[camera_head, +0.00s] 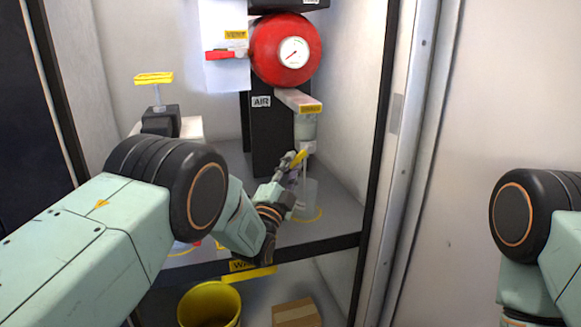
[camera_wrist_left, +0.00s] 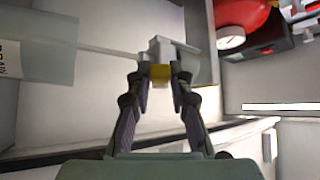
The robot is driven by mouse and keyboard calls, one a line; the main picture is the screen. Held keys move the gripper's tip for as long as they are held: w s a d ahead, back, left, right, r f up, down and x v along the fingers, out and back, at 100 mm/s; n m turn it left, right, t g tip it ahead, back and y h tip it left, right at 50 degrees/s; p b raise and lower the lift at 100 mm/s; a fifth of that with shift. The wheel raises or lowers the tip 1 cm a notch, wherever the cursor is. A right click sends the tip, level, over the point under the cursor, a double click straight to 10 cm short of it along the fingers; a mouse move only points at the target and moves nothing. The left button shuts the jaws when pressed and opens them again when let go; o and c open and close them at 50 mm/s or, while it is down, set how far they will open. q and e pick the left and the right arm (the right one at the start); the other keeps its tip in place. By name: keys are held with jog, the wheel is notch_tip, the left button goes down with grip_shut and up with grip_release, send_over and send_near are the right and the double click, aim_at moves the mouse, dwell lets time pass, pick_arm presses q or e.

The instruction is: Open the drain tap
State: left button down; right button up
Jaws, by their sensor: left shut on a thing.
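The drain tap has a small yellow handle (camera_head: 299,157) under a pale filter bowl (camera_head: 305,128) in the cabinet. My left gripper (camera_head: 292,164) reaches it from the lower left and is shut on the handle. In the left wrist view the yellow handle (camera_wrist_left: 160,73) sits between the two fingertips, with the grey tap body (camera_wrist_left: 168,48) just beyond. A clear cup (camera_head: 306,197) stands below the tap. In the left wrist view a clear vessel (camera_wrist_left: 45,45) bears a label that seems to read DRAIN. My right arm shows at the right edge, its gripper out of view.
A red round tank (camera_head: 272,45) with a white gauge (camera_head: 294,52) stands above. A red-handled valve (camera_head: 222,54) and a yellow T-handle (camera_head: 153,78) are left of it. A yellow bucket (camera_head: 210,303) and a cardboard box (camera_head: 296,313) are below. The cabinet's right frame (camera_head: 377,130) is close.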

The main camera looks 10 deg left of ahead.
dwell(0.3)
pick_arm(q)
jog(key=c, duration=1.2)
grip_release()
jog(key=shift+s, duration=0.1)
jog(key=v, duration=1.1)
jog(key=shift+s+f, duration=0.2)
jog(key=shift+s, duration=0.15)
jog(key=shift+a, duration=0.1)
